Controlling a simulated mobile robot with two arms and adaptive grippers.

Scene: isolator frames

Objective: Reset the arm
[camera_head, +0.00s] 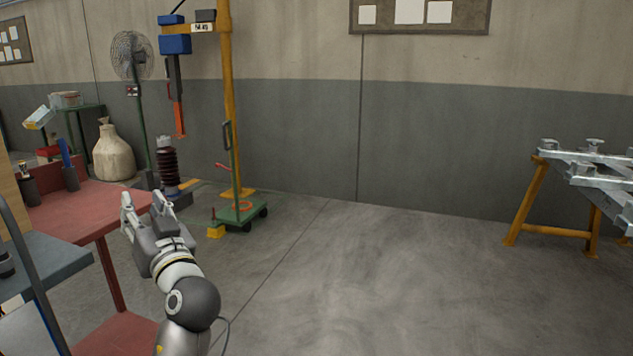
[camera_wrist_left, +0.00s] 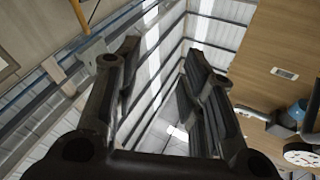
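My left arm comes in from the bottom of the head view, and its gripper (camera_head: 143,198) points away from me, just right of the red table (camera_head: 78,208). The fingers stand apart with nothing between them. In the left wrist view the two dark fingers of this gripper (camera_wrist_left: 155,70) are spread, with the roof and walls of the hall behind them. My right gripper shows in neither view.
A metal frame on yellow trestles (camera_head: 530,205) is at the right. The middle floor (camera_head: 400,280) is clear. A cream sack (camera_head: 113,155) stands behind the table.

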